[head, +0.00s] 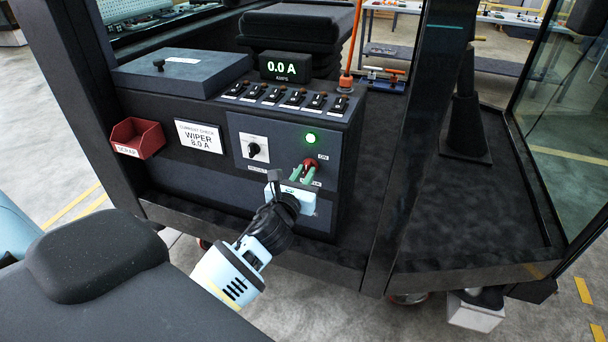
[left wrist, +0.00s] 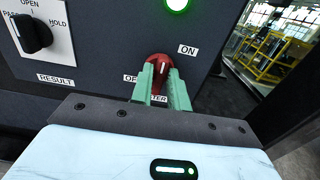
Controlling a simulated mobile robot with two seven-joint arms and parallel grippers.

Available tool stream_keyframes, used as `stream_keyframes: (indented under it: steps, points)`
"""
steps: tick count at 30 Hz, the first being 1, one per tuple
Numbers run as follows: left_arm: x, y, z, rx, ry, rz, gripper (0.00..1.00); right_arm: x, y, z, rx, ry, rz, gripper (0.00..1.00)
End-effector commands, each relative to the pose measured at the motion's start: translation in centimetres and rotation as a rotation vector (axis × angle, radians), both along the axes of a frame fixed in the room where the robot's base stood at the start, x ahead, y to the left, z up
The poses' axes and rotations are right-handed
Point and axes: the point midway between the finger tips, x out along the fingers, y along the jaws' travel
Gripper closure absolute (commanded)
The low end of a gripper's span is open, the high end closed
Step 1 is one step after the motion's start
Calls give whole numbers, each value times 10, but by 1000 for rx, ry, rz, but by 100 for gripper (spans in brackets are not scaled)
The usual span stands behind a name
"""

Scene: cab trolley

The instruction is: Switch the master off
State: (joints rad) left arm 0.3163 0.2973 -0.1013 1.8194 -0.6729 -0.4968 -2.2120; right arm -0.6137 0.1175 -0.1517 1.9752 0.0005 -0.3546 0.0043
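The master switch is a red knob (head: 309,166) on the front panel of the dark console, below a lit green lamp (head: 310,138). It also shows in the left wrist view (left wrist: 159,67), with a white mark pointing nearly straight up. The ON label (left wrist: 187,50) is at its upper right; the OFF and MASTER labels are partly hidden by my fingers. My left gripper (head: 303,174) has its green fingers on both sides of the knob, seemingly touching it; it shows in the left wrist view too (left wrist: 161,80). My right gripper is not in view.
A black RESULT selector (head: 254,149) sits left of the knob. Above are a row of small switches (head: 290,96) and a display reading 0.0 A (head: 284,67). A red scrap bin (head: 137,138) hangs at the left. A dark cab post (head: 412,150) stands at the right.

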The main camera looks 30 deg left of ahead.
Motion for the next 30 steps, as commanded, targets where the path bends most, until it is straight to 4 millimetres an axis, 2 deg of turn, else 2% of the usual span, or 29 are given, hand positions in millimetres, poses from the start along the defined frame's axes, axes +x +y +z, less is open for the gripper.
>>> stream_keyframes:
  steps: [1,3,4,17,30]
  points:
    - [0,0,0,0,0,0,90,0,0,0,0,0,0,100]
    - [0,0,0,0,0,0,99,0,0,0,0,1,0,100]
    - [0,0,0,0,0,0,100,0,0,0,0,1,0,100]
    - [0,0,1,-61,-16,0,100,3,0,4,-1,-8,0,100]
    - [-1,2,1,-402,-98,0,100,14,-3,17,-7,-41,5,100]
